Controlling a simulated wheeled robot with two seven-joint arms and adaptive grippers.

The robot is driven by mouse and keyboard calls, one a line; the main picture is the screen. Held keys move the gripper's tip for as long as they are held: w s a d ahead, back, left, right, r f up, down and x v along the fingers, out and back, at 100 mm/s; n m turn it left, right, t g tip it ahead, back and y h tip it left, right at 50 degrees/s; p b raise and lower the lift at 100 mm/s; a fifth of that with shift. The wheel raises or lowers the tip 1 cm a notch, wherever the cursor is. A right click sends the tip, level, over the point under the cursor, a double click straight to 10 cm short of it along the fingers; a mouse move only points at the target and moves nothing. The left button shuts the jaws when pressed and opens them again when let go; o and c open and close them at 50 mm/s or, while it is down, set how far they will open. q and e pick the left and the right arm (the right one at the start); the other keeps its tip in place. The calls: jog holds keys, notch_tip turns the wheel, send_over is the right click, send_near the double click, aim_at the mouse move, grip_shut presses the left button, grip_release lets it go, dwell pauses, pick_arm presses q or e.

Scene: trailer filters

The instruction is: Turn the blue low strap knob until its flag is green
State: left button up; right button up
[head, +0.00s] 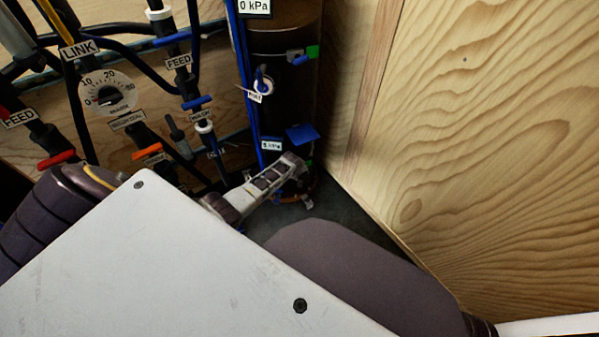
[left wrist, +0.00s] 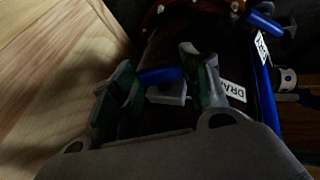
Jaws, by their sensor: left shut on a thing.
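My left gripper (head: 292,166) reaches to the foot of the dark cylinder (head: 283,95) in the head view. In the left wrist view its two fingers (left wrist: 163,85) are closed around a blue knob (left wrist: 160,75), which I take to be the low strap knob, with a grey bracket beside it. The fingers hide most of this knob in the head view. My right gripper is not in view.
An upper blue knob (head: 302,60) has a green flag (head: 313,51). Hoses, valves and a dial (head: 107,92) crowd the left. A wooden wall (head: 480,120) closes the right side. A DRAIN label (left wrist: 232,90) is close to one finger.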

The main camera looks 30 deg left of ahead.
pick_arm(q)
jog(key=shift+d, duration=0.1)
jog(key=o, duration=1)
jog(key=shift+s+r, duration=0.15)
jog(key=shift+r, duration=0.1)
jog(key=shift+v, duration=5.7)
jog(key=shift+s, duration=0.1)
